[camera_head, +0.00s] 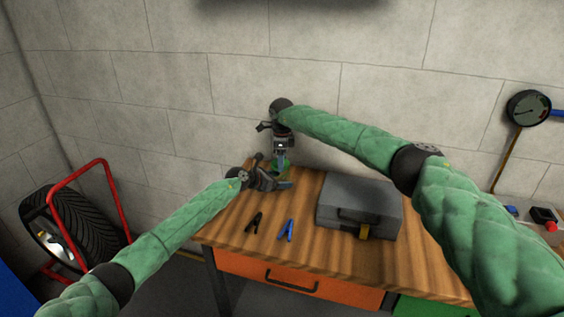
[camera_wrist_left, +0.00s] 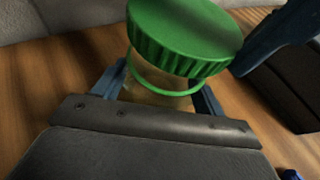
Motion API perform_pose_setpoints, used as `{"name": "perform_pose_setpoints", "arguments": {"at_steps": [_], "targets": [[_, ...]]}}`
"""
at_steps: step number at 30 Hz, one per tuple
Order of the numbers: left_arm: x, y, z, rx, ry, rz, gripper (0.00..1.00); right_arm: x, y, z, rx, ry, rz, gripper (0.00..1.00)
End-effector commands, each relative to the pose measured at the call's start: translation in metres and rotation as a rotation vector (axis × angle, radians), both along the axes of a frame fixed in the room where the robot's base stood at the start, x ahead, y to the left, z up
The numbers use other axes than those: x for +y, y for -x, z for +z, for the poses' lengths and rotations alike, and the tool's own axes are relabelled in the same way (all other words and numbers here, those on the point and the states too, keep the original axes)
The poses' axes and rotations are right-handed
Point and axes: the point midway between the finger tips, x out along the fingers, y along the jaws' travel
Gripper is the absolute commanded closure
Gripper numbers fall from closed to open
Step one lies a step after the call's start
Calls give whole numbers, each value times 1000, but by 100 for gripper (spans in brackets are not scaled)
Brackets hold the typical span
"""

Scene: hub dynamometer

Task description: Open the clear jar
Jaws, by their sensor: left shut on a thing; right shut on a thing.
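The clear jar (camera_wrist_left: 155,92) has a ribbed green lid (camera_wrist_left: 185,35) on top, and a thin green ring shows just under the lid. My left gripper (camera_wrist_left: 160,98) is shut on the jar's body, one blue finger at each side. In the head view the lid (camera_head: 276,172) is a small green patch at the bench's back left, partly hidden by my grippers. My right gripper (camera_head: 281,163) comes down from above and is shut on the lid. A blue finger beside the lid's right edge shows in the left wrist view. I cannot tell whether the lid is loose.
A grey case (camera_head: 358,205) with a yellow latch stands on the wooden bench (camera_head: 312,205). A black clamp (camera_head: 254,222) and a blue clamp (camera_head: 286,229) lie in front of the jar. The wall is close behind. A tyre (camera_head: 78,222) on a red frame stands at left.

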Motion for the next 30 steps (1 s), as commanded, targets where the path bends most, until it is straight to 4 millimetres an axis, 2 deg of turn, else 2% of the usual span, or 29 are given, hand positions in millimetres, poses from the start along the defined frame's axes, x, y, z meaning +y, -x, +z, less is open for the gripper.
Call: {"name": "perform_pose_setpoints", "arguments": {"at_steps": [1, 17, 30], "targets": [[1, 2, -8, 8, -6, 0, 93, 0, 0, 1, 0, 0, 0, 66], [1, 2, -8, 8, -5, -1, 93, 0, 0, 6, -1, 0, 0, 66], [0, 2, -8, 8, -4, -2, 93, 0, 0, 44, -1, 0, 0, 66]]}}
